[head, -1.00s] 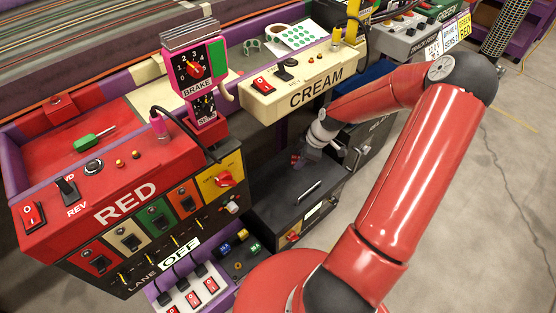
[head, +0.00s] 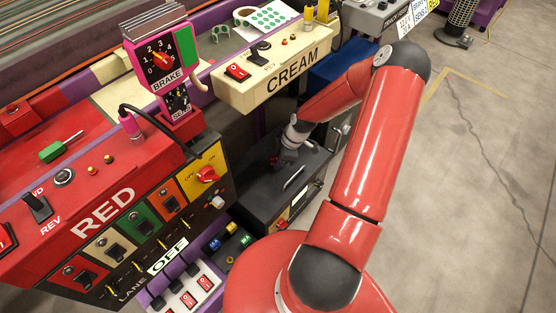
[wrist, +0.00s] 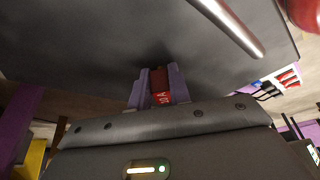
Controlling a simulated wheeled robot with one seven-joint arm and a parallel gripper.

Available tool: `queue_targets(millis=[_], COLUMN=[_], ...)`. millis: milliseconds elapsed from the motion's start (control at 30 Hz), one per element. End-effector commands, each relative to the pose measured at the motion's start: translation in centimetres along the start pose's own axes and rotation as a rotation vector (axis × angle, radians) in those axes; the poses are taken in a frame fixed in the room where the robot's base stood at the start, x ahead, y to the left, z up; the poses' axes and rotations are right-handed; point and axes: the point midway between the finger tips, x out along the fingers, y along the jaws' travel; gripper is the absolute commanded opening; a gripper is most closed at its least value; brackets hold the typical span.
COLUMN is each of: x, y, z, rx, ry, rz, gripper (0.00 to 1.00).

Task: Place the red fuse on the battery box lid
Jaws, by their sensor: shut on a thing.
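My gripper (wrist: 160,88) has purple fingers and is shut on a small red fuse (wrist: 161,92) with pale markings. In the head view my gripper (head: 276,160) is small and dark, over the back left part of the battery box lid (head: 271,190). The lid is a dark grey flat top with a metal bar handle (head: 294,177). In the wrist view the lid (wrist: 110,40) fills the top, with the handle (wrist: 228,25) at upper right. The fuse is close to the lid; I cannot tell whether it touches. In the head view the fuse is too small to make out clearly.
A tray beside the box holds blue (head: 215,244), yellow (head: 231,228) and green (head: 246,240) fuses. The red panel (head: 105,215) stands left and the cream control box (head: 280,75) behind. Open floor (head: 470,170) lies at right.

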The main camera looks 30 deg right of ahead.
Motion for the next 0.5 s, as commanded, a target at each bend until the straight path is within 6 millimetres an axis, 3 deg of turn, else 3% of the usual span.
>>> queue_targets(millis=[233,267,300,400,500], x=[0.22,0.15,0.10,0.10,0.09], y=[0.01,0.02,0.01,0.01,0.01], z=[0.10,0.07,0.05,0.05,0.05], rx=[0.000,0.000,0.000,0.000,0.000], ry=[0.000,0.000,0.000,0.000,0.000], rz=[0.000,0.001,0.000,0.000,0.000], gripper=[0.00,0.22,0.27,0.40,0.41])
